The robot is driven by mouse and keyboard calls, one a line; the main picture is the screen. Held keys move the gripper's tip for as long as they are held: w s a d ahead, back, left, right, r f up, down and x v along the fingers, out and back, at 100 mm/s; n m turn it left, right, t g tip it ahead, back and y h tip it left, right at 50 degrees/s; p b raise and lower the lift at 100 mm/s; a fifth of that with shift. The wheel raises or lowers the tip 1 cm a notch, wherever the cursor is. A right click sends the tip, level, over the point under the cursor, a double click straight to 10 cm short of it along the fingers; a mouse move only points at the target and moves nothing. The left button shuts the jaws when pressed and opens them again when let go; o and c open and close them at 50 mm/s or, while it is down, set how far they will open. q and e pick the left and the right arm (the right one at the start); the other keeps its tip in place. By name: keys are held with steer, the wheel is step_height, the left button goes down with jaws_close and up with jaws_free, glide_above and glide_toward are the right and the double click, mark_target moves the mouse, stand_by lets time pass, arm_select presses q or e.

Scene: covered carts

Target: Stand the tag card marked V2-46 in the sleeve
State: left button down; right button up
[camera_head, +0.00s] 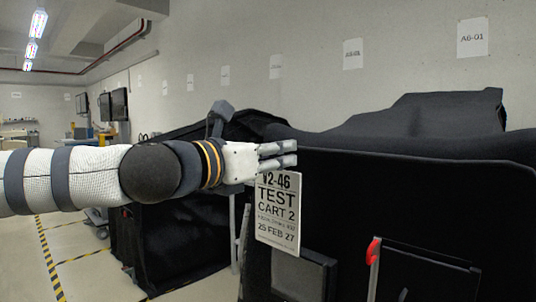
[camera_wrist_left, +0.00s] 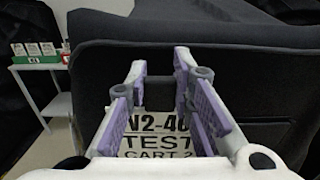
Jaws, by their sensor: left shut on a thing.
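The tag card (camera_head: 278,212) is a pale upright card reading V2-46, TEST CART 2, 25 FEB 27. My left gripper (camera_head: 278,155) is shut on its top edge, and the card hangs below the fingers in front of the black covered cart. In the left wrist view the card (camera_wrist_left: 158,143) shows between the fingers (camera_wrist_left: 165,105), its lower part cut off by the gripper body. A dark framed pocket (camera_head: 303,277), which looks like the sleeve, is on the cart front just below and right of the card; the card partly overlaps its top. My right gripper is not in view.
The black covered cart (camera_head: 430,185) fills the right side. A second dark framed panel (camera_head: 430,272) with a red clip (camera_head: 374,250) stands at lower right. Another covered cart (camera_head: 175,240) is behind my arm. A white shelf with small boxes (camera_wrist_left: 35,52) is at the left.

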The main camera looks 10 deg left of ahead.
mark_target(310, 157)
arm_select(q)
steer(key=x, duration=0.2)
steer(key=f+b+x, duration=0.1)
steer(key=x, duration=0.4)
steer(key=shift+f+b, duration=0.35)
steer(key=shift+b, duration=0.05)
steer(key=shift+w+d+f, duration=0.1)
steer(key=shift+w+f, duration=0.05)
steer(key=shift+w, duration=0.15)
steer(key=shift+f+b, duration=1.95)
steer(key=shift+f, duration=1.25)
steer(key=shift+s+f+b, duration=0.15)
steer(key=shift+f+b, duration=1.1)
steer(key=shift+f, duration=0.5)
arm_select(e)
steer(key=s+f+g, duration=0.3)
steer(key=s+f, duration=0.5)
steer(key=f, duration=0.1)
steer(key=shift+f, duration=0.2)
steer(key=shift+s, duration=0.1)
